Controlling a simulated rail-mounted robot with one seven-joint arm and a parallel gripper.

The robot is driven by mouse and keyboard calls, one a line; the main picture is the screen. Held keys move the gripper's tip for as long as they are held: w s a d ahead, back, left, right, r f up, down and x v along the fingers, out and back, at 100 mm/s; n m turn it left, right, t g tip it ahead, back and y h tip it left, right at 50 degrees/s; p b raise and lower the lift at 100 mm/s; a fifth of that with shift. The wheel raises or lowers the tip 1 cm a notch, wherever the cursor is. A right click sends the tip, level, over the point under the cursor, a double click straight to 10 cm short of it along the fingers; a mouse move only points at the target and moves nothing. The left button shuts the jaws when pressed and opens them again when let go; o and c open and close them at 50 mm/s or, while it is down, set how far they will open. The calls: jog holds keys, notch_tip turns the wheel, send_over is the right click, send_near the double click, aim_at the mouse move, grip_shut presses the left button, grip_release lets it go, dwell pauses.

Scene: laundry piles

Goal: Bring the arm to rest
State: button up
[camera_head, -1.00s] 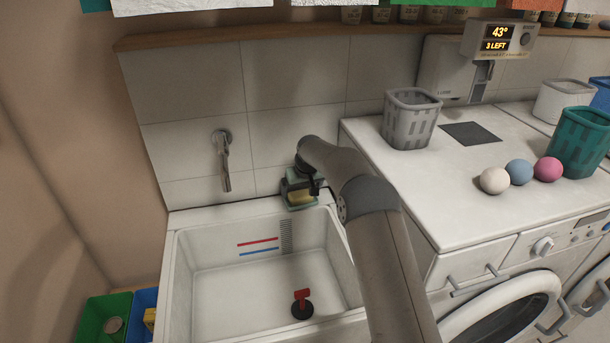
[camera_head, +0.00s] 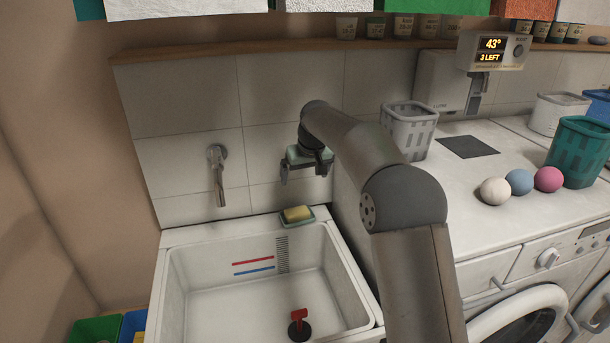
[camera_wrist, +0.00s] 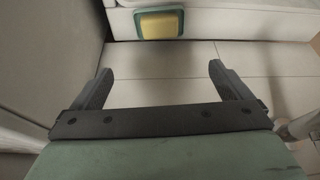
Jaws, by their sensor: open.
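My gripper (camera_head: 306,174) is open and empty in the head view, raised in front of the tiled wall above the back right corner of the sink. Its two fingers (camera_wrist: 160,85) stand wide apart in the wrist view, with only wall tiles between them. Below it, a yellow sponge (camera_head: 297,213) lies in a green dish on the sink's back rim. The sponge also shows at the top of the wrist view (camera_wrist: 158,25), apart from the fingers.
The white sink (camera_head: 173,290) holds a red-handled plug (camera_head: 299,324). A wall tap (camera_head: 218,175) is left of my gripper. A grey basket (camera_head: 409,131), a teal basket (camera_head: 580,152) and three balls (camera_head: 519,182) stand on the white counter to the right. A shelf (camera_head: 300,42) runs above.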

jog(key=s+d+r+m+p, duration=0.1)
jog(key=s+d+r+p, duration=0.2)
jog(key=s, duration=0.4)
jog(key=s+d+r+g+h+p, duration=0.1)
jog(key=s+d+r, duration=0.3)
jog(key=s+d, duration=0.15)
jog(key=s+d+r+m+p, duration=0.1)
jog(key=s+d+r+p, duration=0.2)
jog(key=s, duration=0.4)
jog(key=s+d+f+m+g+p, duration=0.1)
jog(key=s+d, duration=0.3)
jog(key=s, duration=0.9)
jog(key=s+d+f+m+p, duration=0.2)
jog(key=s+d, duration=0.2)
jog(key=s, duration=0.9)
jog(key=shift+s+f+g+h+p, duration=0.25)
jog(key=shift+s+g+h+p, duration=0.05)
jog(key=shift+s+g+h, duration=0.1)
jog(key=shift+d, duration=0.1)
